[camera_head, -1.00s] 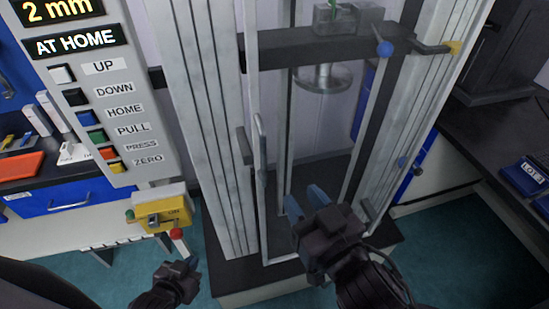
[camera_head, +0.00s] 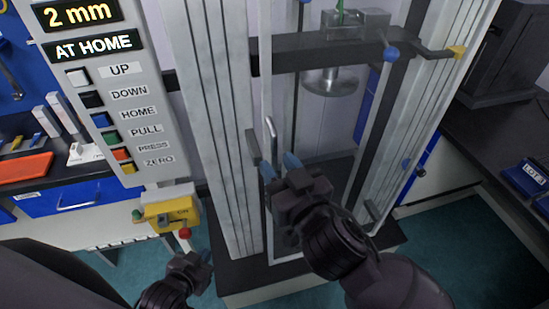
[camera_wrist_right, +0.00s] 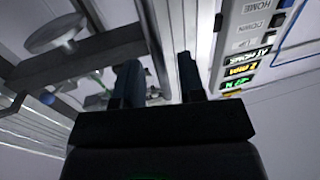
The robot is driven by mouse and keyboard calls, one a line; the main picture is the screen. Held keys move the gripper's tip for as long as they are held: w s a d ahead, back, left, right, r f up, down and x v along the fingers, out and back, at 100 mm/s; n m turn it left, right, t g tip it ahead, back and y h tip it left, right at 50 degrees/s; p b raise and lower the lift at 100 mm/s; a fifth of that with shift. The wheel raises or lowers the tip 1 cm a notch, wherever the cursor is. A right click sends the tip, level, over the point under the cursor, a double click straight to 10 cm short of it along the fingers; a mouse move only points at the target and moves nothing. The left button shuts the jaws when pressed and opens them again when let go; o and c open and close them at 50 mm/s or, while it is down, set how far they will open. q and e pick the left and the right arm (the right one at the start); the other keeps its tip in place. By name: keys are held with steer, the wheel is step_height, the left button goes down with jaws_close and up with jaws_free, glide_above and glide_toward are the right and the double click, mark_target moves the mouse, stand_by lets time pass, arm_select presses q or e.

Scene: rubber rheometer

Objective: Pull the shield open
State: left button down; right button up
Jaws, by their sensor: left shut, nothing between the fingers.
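The shield is a clear panel in a thin pale frame (camera_head: 266,70) on the front of the tall test machine in the head view. A silver upright bar handle (camera_head: 271,135) stands on its left side. My right gripper (camera_head: 280,166) is open, its two blue fingertips just below the handle. In the right wrist view my right fingers (camera_wrist_right: 158,75) stand apart, with pale upright bars seen beyond and between them. I cannot tell whether the handle lies between them. My left gripper (camera_head: 205,262) is shut and empty, low at the left, below the yellow box.
A control panel (camera_head: 120,100) with labelled buttons reads "2 mm" and "AT HOME". A yellow switch box (camera_head: 170,212) with a red knob hangs below it. Inside the machine a round metal platen (camera_head: 331,82) hangs from the dark crossbar (camera_head: 300,52). Benches flank the machine.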

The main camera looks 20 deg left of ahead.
steer(key=shift+x, duration=0.95)
jaws_close()
